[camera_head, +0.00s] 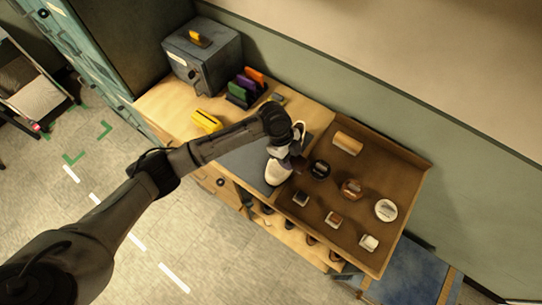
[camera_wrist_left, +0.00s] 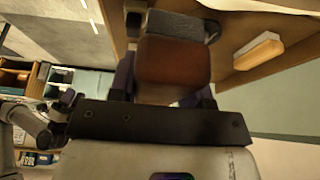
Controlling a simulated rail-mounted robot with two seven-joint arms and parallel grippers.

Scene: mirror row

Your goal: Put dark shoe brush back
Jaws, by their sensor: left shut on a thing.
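My left gripper (camera_head: 296,158) is over the left edge of the brown tray (camera_head: 405,160), beside a white shoe (camera_head: 278,173). In the left wrist view it is shut on the dark shoe brush (camera_wrist_left: 172,62), a red-brown block with a grey face at its far end. In the head view only a small dark red-brown part of the brush (camera_head: 299,164) shows; the gripper and wrist hide the rest. I cannot tell whether it touches the shoe or tray. My right gripper is not in view.
The tray holds a tan wooden brush (camera_head: 347,143), a black round tin (camera_head: 319,169), a brown item (camera_head: 351,188), a white round tin (camera_head: 386,209) and small blocks along the front. A grey mat (camera_head: 243,160) lies under the shoe. A grey box (camera_head: 203,55) stands behind.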

